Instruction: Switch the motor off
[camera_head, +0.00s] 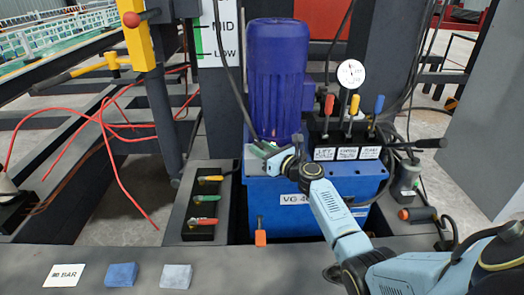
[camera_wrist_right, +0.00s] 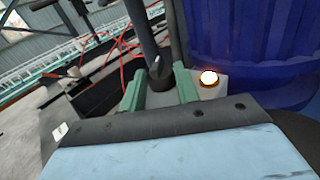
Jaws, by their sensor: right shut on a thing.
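The motor (camera_head: 275,75) is a ribbed dark blue cylinder standing upright on a blue power unit (camera_head: 290,205). A small light grey switch box (camera_head: 252,163) sits at its lower left. In the right wrist view a dark knob (camera_wrist_right: 160,74) with a pale mark stands on this box, beside a brightly glowing lamp (camera_wrist_right: 208,77). My right gripper (camera_head: 262,149) is at the box; its green fingers show in the wrist view (camera_wrist_right: 159,90), shut on the knob from both sides. The gripper partly hides the box in the head view. My left gripper is not in view.
Red, yellow and blue levers (camera_head: 353,104) and a round gauge (camera_head: 351,74) stand right of the motor. A tray (camera_head: 201,237) with coloured-handled tools is at the left. Blue and grey blocks (camera_head: 122,275) lie on the front ledge. Red cables hang at the left.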

